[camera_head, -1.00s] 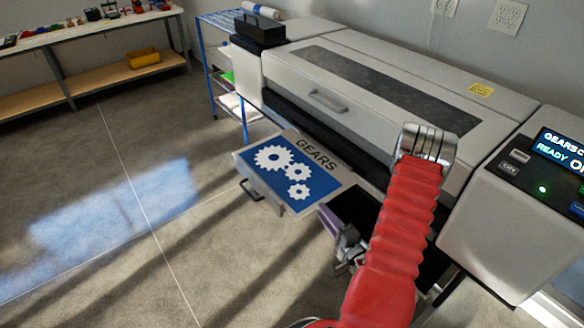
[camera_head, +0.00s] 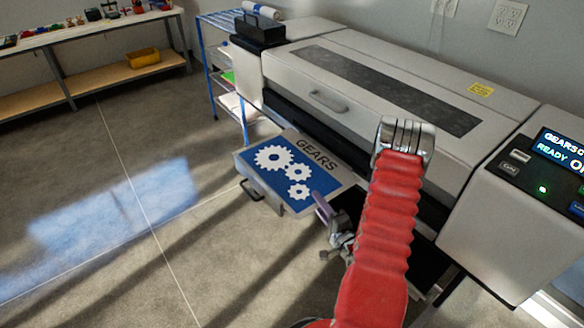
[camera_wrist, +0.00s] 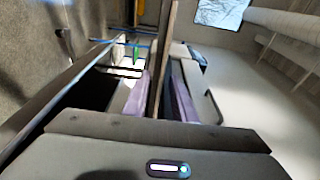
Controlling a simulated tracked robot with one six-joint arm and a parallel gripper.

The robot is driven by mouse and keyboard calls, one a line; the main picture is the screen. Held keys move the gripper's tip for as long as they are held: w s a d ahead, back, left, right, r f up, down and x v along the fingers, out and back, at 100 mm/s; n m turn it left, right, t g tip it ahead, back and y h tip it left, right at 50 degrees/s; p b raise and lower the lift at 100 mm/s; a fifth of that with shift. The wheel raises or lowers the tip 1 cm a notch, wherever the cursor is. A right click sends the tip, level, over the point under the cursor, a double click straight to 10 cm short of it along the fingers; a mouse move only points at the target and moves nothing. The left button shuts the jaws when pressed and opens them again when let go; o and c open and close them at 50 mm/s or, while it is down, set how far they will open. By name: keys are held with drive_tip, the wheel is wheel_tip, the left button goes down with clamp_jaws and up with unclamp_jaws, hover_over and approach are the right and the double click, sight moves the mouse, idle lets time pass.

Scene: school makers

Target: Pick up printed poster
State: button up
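The printed poster (camera_head: 298,178) is a blue sheet with white gears and the word "GEARS" on a pale band. It lies on the pulled-out tray (camera_head: 268,198) at the front of the large printer. My gripper (camera_head: 322,208) is at the poster's lower right corner, with a purple-padded finger seen above its edge. In the wrist view, my gripper (camera_wrist: 158,88) has its two purple pads apart, with a thin edge-on sheet or board between them. I cannot tell there whether this is poster alone or poster with tray. The lower finger is hidden in the head view.
The grey printer (camera_head: 390,105) stands close behind and right of my arm, with a lit control panel (camera_head: 545,160). A blue wire rack (camera_head: 208,70) stands at its left end. A workbench (camera_head: 75,36) is at the back left. The floor at left is clear.

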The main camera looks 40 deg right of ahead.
clamp_jaws()
idle(0.6)
drive_tip(key=shift+r, duration=0.1)
drive_tip(key=shift+r, duration=4.95)
